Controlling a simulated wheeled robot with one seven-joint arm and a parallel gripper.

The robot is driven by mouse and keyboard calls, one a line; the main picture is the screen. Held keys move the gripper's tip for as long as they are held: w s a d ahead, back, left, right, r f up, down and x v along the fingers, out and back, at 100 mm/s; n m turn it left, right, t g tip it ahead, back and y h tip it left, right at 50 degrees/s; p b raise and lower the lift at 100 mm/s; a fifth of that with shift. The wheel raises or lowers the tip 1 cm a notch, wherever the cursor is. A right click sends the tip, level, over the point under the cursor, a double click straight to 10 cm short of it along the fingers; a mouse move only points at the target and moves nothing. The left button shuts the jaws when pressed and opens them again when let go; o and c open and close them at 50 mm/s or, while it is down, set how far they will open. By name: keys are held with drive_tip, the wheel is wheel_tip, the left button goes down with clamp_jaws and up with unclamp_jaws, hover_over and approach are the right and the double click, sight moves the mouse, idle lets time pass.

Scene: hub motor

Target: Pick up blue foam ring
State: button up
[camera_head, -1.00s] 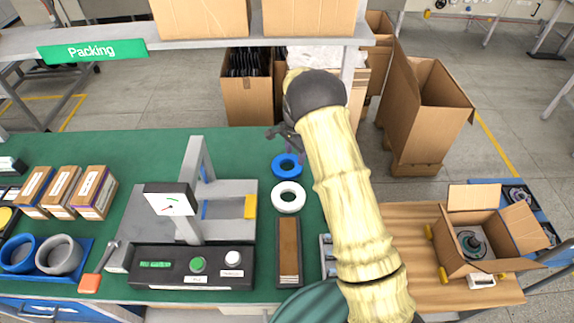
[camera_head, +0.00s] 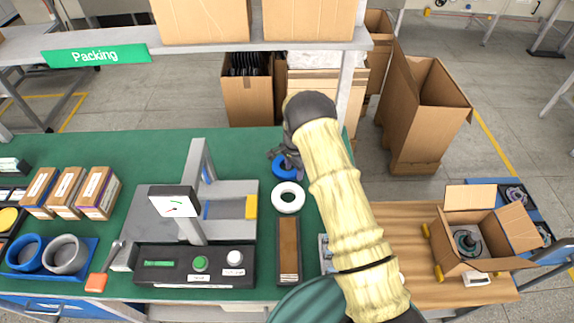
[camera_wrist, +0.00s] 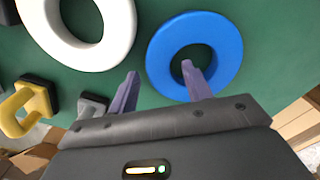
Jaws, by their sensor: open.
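The blue foam ring (camera_head: 281,168) lies flat on the green table, just behind the white ring (camera_head: 288,197). It also shows whole in the wrist view (camera_wrist: 222,40), apart from a part behind a fingertip. One finger overlaps the blue ring's hole in the wrist view; the other is outside the ring, on the side towards the white ring. In the head view my gripper (camera_head: 284,158) partly hides the blue ring. I cannot tell whether they touch.
A grey test stand (camera_head: 203,175) with a yellow block (camera_head: 251,207) stands left of the rings. A brown-topped tray (camera_head: 289,250) lies in front of them. A packing shelf (camera_head: 220,48) with cartons is above the table's back edge.

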drive_tip(key=shift+f, duration=0.45)
drive_tip(key=shift+c, duration=0.4)
drive_tip(key=c, duration=1)
